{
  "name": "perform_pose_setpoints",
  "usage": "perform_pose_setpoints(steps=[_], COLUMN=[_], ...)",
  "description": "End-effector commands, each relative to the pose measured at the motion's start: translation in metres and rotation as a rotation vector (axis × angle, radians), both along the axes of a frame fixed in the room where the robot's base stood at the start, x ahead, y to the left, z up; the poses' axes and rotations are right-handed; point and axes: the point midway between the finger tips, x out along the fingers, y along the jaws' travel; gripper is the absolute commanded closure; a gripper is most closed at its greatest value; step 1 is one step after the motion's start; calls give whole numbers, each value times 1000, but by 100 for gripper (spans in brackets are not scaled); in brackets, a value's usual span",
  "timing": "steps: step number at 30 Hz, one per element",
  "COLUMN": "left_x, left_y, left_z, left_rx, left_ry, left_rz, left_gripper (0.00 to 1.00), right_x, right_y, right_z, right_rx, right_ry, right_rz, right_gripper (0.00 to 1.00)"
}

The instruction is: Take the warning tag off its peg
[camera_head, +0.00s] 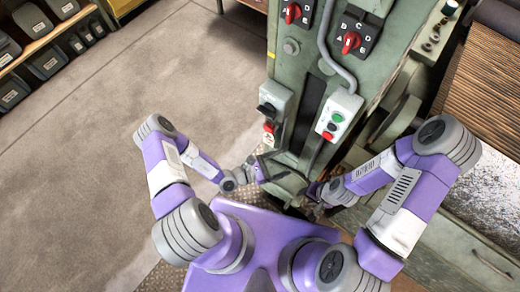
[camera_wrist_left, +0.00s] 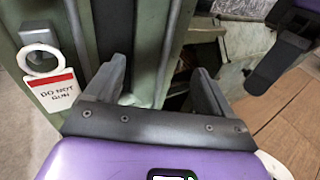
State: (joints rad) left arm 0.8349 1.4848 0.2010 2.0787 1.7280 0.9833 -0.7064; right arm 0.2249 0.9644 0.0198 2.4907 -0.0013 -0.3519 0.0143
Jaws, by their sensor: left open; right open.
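The warning tag (camera_wrist_left: 56,90) is a white card with a red band, the words "DO NOT RUN" and a white ring at its top. It hangs on the green machine at the left of the left wrist view, and shows small and red-white in the head view (camera_head: 268,135). A short grey piece, perhaps the peg, shows at its ring. My left gripper (camera_wrist_left: 158,72) is open and empty, to the right of the tag and apart from it. In the head view my left gripper (camera_head: 262,170) is just below the tag. My right gripper (camera_head: 314,190) is open, lower and to the right.
A grey switch box (camera_head: 274,100) with a black knob sits just above the tag. A push-button box (camera_head: 338,114) with a conduit is to its right. A bench with a slatted top (camera_head: 485,95) stands at the right. The floor (camera_head: 95,140) at the left is clear.

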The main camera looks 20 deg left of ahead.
Motion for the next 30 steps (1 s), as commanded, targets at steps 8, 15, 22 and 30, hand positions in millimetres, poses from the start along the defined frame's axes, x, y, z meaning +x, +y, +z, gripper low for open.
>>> perform_pose_setpoints(steps=[8, 15, 22, 30], left_x=[52, 73, 105, 123], left_y=[76, 78, 65, 57], left_z=[-35, -42, -48, -50], left_rx=[9, 18, 16, 17], left_ry=[23, 21, 23, 26], left_rz=[492, 542, 540, 538], left_gripper=[17, 17, 17, 17], right_x=[0, 0, 0, 0], right_y=[0, 0, 0, 0], right_z=[-3, -10, -21, -26], right_rx=[0, 0, 0, 0], right_ry=[0, 0, 0, 0], right_rz=[0, 0, 0, 0], right_gripper=[57, 57, 57, 57])
